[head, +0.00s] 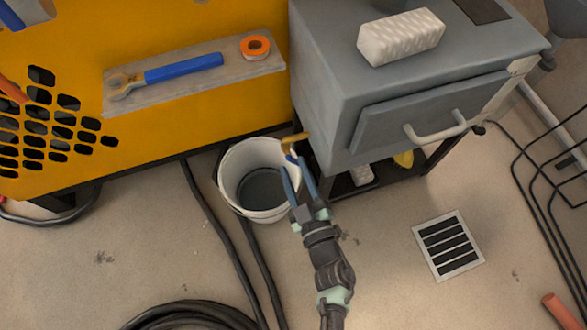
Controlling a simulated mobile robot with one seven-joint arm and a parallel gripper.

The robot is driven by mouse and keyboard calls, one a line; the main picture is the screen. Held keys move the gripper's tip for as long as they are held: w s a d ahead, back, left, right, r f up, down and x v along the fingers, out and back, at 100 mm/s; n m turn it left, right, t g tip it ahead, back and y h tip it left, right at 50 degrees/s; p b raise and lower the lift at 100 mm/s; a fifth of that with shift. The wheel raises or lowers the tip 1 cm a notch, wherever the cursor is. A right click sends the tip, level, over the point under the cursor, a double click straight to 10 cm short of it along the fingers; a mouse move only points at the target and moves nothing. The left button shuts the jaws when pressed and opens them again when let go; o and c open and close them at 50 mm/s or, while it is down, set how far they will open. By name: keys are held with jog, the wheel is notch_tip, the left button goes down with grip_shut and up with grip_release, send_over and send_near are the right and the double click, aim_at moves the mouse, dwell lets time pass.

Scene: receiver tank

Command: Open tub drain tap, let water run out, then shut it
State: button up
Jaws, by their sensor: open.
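A brass-yellow tap (293,138) sticks out from the lower left of the grey box-shaped unit (325,120). A small blue part that looks like its handle (291,158) shows just below it, partly hidden by my gripper. I cannot tell how the handle is turned. A white bucket (228,165) stands on the floor below and left of the tap, with a dark, flat surface inside. No running stream is visible. My gripper (292,168) is open, its blue fingers pointing up at the tap handle over the bucket's right rim. I cannot tell whether they touch it.
A yellow machine (240,95) stands at the left, with a wrench (165,75) and orange tape roll (255,46) on its shelf. A white block (400,37) lies on the grey unit. Black hoses (220,228) cross the floor. A drain grate (448,245) lies right of my arm.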

jog(key=shift+w+a, duration=0.15)
jog(key=shift+w, duration=0.5)
grip_shut()
